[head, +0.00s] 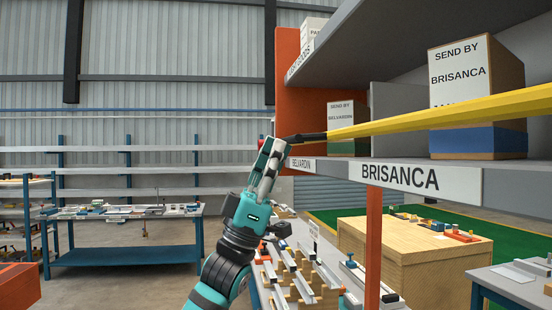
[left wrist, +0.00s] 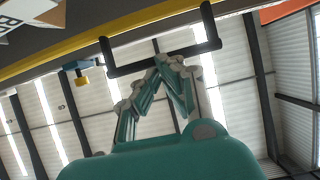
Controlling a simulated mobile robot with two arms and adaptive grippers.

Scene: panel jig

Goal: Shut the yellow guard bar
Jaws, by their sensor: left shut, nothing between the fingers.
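The yellow guard bar (head: 440,112) runs across the front of the shelf unit, above the BRISANCA label, and leaves the picture on the right. Its left end carries a dark handle (head: 308,138). In the left wrist view the bar (left wrist: 120,32) crosses the top, and its black U-shaped handle (left wrist: 140,66) hangs below it. My left gripper (head: 271,150) is shut and empty, with its fingertips just left of the handle end. In the left wrist view the fingertips (left wrist: 167,62) overlap the handle's crosspiece; I cannot tell whether they touch. My right gripper is not in view.
Boxes (head: 478,95) stand on the grey shelf (head: 345,170) behind the bar. An orange side panel (head: 302,105) is behind the gripper. Below are a bench with wooden holders (head: 297,285) and a wooden crate (head: 420,255). A blue table (head: 125,255) stands at the left.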

